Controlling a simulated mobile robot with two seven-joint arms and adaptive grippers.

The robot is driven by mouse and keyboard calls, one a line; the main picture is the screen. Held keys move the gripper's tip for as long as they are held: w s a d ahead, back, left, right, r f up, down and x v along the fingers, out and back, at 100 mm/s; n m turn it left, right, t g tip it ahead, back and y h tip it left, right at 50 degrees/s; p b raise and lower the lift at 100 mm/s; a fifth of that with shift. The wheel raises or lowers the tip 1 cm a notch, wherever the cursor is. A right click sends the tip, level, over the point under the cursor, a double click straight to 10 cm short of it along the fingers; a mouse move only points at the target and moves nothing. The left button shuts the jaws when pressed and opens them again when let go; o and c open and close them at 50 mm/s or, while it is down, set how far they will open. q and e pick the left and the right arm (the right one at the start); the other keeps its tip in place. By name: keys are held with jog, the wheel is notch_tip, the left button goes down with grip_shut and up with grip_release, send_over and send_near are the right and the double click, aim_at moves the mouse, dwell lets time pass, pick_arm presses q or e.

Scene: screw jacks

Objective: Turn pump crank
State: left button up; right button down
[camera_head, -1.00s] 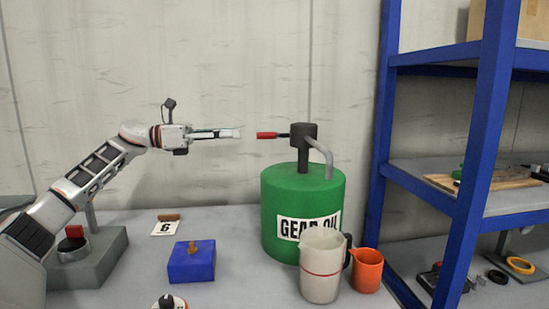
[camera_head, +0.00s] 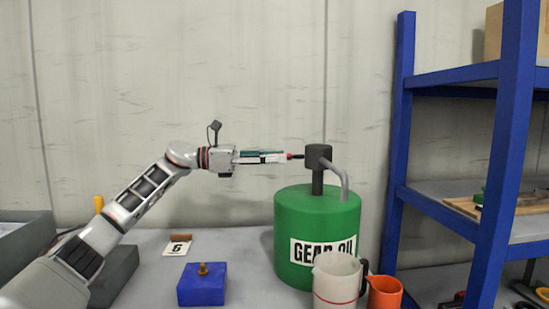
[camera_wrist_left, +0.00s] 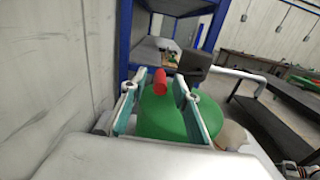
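The pump has a dark head (camera_head: 318,156) on a post above a green drum (camera_head: 318,225) labelled GEAR OIL, with a grey spout pipe (camera_head: 341,178) bending down on the right. Its crank has a red handle (camera_head: 297,156) pointing left toward my left gripper (camera_head: 284,156). In the head view the fingertips overlap most of the handle. In the left wrist view the red handle (camera_wrist_left: 160,83) lies between the two spread fingers, with gaps on both sides. My left gripper is open. My right gripper is not in view.
A pale jug (camera_head: 336,282) and an orange cup (camera_head: 385,292) stand before the drum. A blue box (camera_head: 203,286) and a number card (camera_head: 177,248) lie on the table (camera_head: 240,246). A blue shelf rack (camera_head: 402,140) stands at right, a wall behind.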

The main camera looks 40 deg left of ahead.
pick_arm(q)
jog(key=shift+w, duration=0.1)
grip_shut()
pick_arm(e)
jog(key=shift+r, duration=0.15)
pick_arm(q)
jog(key=shift+d+f+n+p, duration=0.1)
jog(key=shift+f+n+p, duration=0.15)
jog(key=shift+n, duration=0.25)
jog(key=shift+s+d+f+n+p, duration=0.15)
jog(key=shift+f+n+p, duration=0.15)
jog(key=shift+n, duration=0.2)
jog(key=shift+s+f+n+p, duration=0.15)
jog(key=shift+n+p, duration=0.15)
jog(key=shift+n, duration=0.2)
jog(key=shift+s+d+f+n+p, duration=0.2)
jog(key=shift+f+n+p, duration=0.2)
jog(key=shift+n, duration=0.3)
jog(key=shift+s+d+f+n+p, duration=0.1)
jog(key=shift+d+f+n+p, duration=0.15)
jog(key=shift+f+n, duration=0.35)
jog(key=shift+s+d+f+n+p, duration=0.15)
jog(key=shift+f+n+p, duration=0.2)
jog(key=shift+n, duration=0.45)
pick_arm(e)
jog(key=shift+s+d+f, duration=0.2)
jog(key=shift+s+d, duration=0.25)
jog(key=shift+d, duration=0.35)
